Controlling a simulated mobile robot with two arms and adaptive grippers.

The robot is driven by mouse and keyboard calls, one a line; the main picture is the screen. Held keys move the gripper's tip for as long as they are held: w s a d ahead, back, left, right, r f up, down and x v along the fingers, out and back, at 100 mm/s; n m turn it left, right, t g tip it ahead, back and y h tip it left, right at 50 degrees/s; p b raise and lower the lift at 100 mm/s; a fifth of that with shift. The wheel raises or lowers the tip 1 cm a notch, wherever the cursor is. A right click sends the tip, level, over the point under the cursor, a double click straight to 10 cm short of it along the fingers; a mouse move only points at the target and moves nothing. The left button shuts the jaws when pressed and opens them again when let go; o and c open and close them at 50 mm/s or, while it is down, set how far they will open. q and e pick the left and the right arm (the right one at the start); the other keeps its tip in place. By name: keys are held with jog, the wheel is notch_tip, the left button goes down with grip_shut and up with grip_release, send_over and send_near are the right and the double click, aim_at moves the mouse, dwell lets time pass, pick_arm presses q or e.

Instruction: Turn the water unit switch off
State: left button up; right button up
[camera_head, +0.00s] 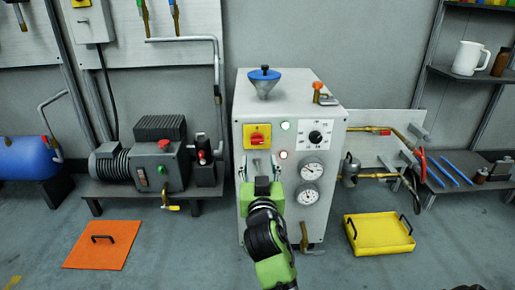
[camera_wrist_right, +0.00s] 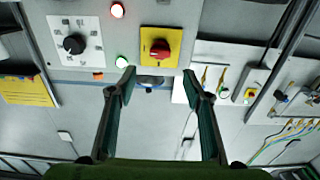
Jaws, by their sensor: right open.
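The water unit (camera_head: 291,92) is a light grey cabinet in the middle of the head view. Its red rotary switch (camera_head: 257,135) sits on a yellow plate at the upper left of the front face. The switch also shows in the right wrist view (camera_wrist_right: 160,49), ahead of the fingertips. My right gripper (camera_head: 260,164) is just below the switch in the head view, with its fingers pointing toward the panel. In the right wrist view its fingers (camera_wrist_right: 158,73) are apart with nothing between them. The knob's exact setting is hard to tell. My left gripper is not in view.
Beside the switch are a green-white lamp (camera_head: 285,126), a red lamp (camera_head: 283,155) and a black dial (camera_head: 315,137). Two gauges (camera_head: 311,171) sit lower right. A motor pump (camera_head: 140,165) stands left. An orange plate (camera_head: 103,245) and yellow tray (camera_head: 380,233) lie on the floor.

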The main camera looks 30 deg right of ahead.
aim_at(258, 143)
jog(key=b+x, duration=0.2)
jog(key=x, duration=0.9)
jog(key=shift+w+b, duration=0.3)
jog(key=shift+b, duration=0.1)
jog(key=c, duration=1.1)
